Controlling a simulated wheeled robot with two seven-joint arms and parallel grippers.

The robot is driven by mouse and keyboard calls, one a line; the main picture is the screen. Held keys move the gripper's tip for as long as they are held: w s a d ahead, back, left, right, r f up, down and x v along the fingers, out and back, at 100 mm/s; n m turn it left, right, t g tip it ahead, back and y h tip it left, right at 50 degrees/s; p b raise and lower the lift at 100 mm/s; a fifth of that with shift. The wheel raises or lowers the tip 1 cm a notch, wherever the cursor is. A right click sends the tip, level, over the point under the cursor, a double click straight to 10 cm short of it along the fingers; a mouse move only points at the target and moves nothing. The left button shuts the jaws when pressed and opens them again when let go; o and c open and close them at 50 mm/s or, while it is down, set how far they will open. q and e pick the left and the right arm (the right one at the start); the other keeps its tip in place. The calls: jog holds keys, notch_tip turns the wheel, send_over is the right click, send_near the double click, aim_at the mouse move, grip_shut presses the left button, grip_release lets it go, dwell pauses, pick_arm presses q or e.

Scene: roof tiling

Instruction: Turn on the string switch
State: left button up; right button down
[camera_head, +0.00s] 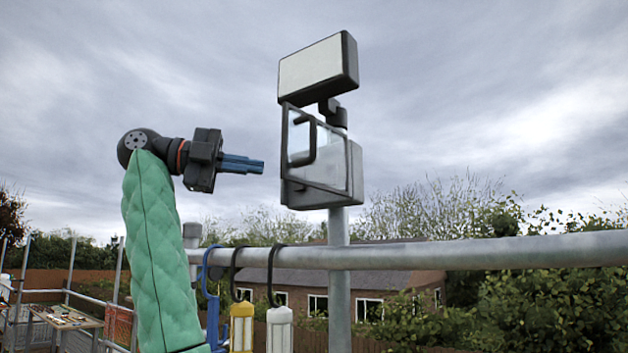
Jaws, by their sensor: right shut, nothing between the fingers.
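A grey box (352,170) is fixed to an upright metal pole, with a framed clear door (330,170) that has a dark handle and stands at an angle on its front. A floodlight (312,70) with a pale face sits above the box on the same pole. I cannot make out a string or a switch inside the box. My right gripper (262,166) has blue fingers, shut and empty, pointing right at the door's left edge with a small gap in the picture. My left gripper is not in view.
A horizontal rail (480,252) crosses in front of the pole (339,300). A yellow lamp (242,325), a white lamp (279,328) and a blue hooked item (212,310) hang from it. A table (65,318) with small items stands at the far left.

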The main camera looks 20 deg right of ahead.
dwell(0.4)
